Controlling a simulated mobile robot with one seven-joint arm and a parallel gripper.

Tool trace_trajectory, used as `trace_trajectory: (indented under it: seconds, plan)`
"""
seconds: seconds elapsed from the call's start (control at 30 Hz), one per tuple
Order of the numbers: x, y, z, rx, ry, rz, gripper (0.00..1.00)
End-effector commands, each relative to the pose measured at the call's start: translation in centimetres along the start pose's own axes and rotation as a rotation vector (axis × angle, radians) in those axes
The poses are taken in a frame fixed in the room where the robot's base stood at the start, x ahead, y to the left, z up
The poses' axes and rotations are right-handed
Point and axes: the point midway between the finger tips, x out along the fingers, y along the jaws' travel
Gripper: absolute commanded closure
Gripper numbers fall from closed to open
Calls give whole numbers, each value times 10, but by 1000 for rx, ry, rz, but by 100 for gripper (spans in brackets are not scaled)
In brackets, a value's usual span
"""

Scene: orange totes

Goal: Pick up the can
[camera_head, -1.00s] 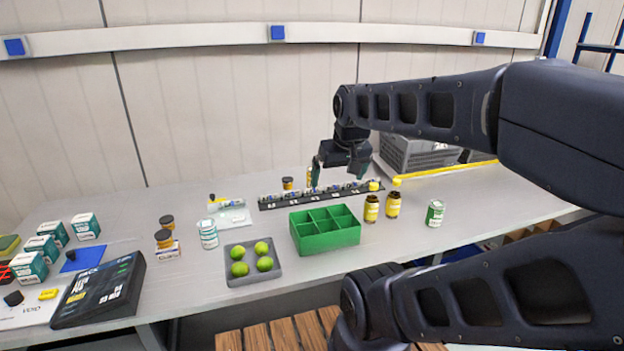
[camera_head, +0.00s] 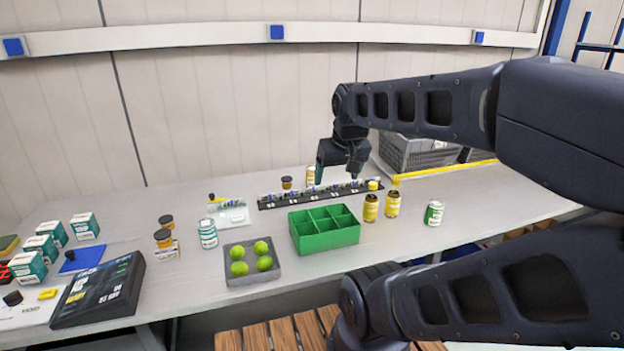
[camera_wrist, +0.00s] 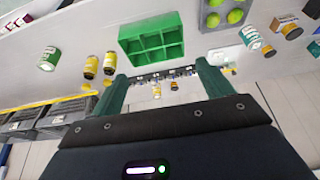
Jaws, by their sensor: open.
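A white can with a green label (camera_head: 434,213) stands upright on the right part of the bench. It also shows at the left of the wrist view (camera_wrist: 48,59). A second white can with a teal label (camera_head: 208,233) stands left of the green box, and shows in the wrist view (camera_wrist: 251,37). I cannot tell which can is meant. My gripper (camera_head: 337,180) is open and empty, raised over the bench around the black strip, apart from both cans. Its two fingers show in the wrist view (camera_wrist: 162,74) with nothing between them up close.
A green compartment box (camera_head: 325,239) stands mid-bench, beside a grey tray (camera_head: 237,280) of green balls. Two yellow bottles (camera_head: 371,208) (camera_head: 393,204) stand between the box and the green-label can. A black strip (camera_head: 268,203) with small parts lies behind. Bench is clear around the green-label can.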

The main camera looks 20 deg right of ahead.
Motion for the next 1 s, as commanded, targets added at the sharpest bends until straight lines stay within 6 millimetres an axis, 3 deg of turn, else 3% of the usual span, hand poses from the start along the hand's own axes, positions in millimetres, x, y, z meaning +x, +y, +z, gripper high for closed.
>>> trace_trajectory:
  seconds: [0.17,0.47,0.77,1.0]
  plan:
    - [2,4,-26,41,-10,3,21]
    - [20,17,-106,175,-31,25,21]
    - [56,32,-185,309,-47,60,21]
    - [98,45,-244,410,-55,97,21]
